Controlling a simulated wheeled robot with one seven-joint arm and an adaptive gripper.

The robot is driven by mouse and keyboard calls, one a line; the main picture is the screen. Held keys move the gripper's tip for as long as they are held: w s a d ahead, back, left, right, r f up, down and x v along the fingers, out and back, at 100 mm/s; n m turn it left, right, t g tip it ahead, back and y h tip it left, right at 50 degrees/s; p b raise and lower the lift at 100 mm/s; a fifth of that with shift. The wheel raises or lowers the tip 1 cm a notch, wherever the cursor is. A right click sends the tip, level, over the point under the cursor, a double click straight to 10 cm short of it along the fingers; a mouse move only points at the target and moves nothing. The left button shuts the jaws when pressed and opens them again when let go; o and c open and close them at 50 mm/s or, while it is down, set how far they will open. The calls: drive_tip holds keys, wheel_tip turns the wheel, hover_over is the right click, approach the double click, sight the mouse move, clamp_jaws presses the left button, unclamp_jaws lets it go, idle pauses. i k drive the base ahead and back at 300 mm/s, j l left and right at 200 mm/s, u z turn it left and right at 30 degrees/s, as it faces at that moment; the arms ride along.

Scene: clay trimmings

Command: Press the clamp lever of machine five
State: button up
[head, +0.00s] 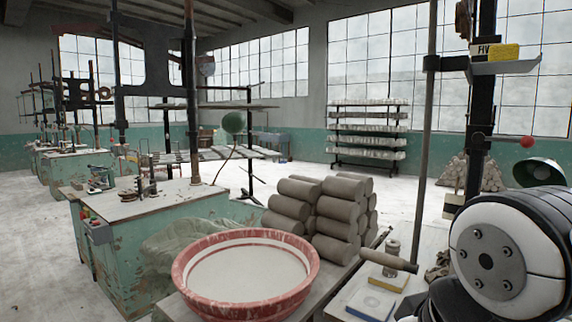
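A machine post (482,110) stands at the right, with a sign (484,50) reading "FIV", its end hidden behind a yellow block. A thin lever (505,138) sticks out rightward from the post and ends in a red ball (527,141). I cannot tell for sure that it is the clamp lever. A wooden handle (388,261) lies lower down, above the pale worktop. My arm's white and black link fills the lower right corner and hides part of the machine. My gripper is out of view.
The yellow block (504,52) rests on a small shelf (505,68) by the post. A red-rimmed basin (181,270) and stacked clay rolls (338,210) stand left of the machine. A green lamp shade (539,172) is at the far right. Open floor (400,185) lies behind.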

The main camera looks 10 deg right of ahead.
sight(527, 141)
drive_tip(key=z, duration=1.2)
